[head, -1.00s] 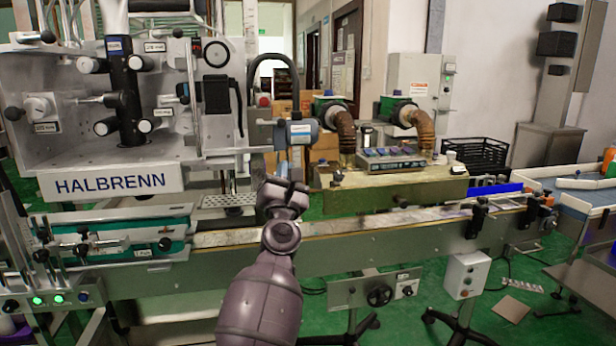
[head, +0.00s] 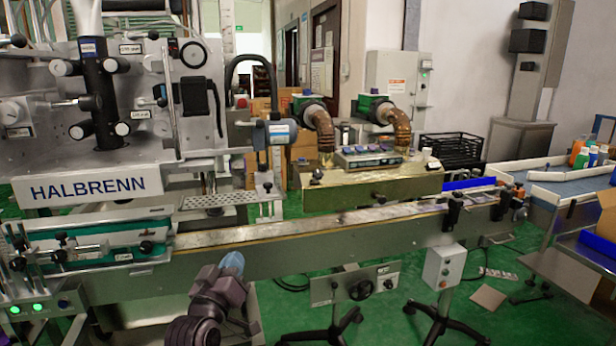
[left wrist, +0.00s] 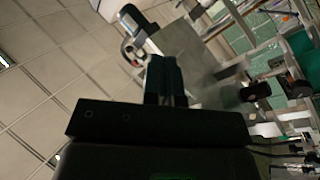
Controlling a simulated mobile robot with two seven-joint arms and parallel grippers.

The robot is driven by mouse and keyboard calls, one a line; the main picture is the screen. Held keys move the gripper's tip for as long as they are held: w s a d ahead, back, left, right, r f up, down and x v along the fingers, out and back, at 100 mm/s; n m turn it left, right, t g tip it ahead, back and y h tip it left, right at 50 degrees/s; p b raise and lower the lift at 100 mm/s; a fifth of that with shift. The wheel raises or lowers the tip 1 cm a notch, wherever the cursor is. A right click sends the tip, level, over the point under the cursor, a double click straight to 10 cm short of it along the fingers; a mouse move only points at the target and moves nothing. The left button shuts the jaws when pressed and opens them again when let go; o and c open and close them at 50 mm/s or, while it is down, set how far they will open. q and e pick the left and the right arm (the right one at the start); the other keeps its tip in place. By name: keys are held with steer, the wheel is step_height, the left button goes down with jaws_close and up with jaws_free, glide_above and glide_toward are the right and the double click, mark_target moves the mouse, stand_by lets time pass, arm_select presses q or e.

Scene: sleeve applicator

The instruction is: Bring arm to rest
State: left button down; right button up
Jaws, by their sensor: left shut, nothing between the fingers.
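My left arm comes up from the bottom of the head view. Its dark left gripper (head: 226,283) is in front of the conveyor's side, below the belt, and appears empty. In the left wrist view the two dark fingers (left wrist: 164,78) are together with nothing between them. A pale blue rounded shape (head: 232,262) shows right at the gripper's end; I cannot tell what it is. My right gripper is not in view.
The conveyor (head: 330,222) runs across the middle, its belt bare in front. The HALBRENN machine (head: 95,187) stands at left. A control box (head: 443,267) on a stand is at right. Bottles (head: 582,156) stand on a far-right table.

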arm_select(q)
steer(key=s+a+f+m+g+y, duration=0.1)
steer(key=s+a+f+g, duration=0.2)
steer(key=s+f, duration=0.6)
steer(key=s+a+f+m+g+y+p, duration=0.1)
steer(key=s+a+f+g, duration=0.2)
steer(key=s+f, duration=0.6)
steer(key=s+a+f+m+g+y+p, duration=0.1)
steer(key=s+a+f, duration=0.5)
steer(key=s, duration=1.2)
step_height(320, 180, down, 4)
steer(key=shift+s+a+r+m+g+y, duration=0.2)
steer(key=shift+m+g+y, duration=0.3)
steer(key=shift+g, duration=0.4)
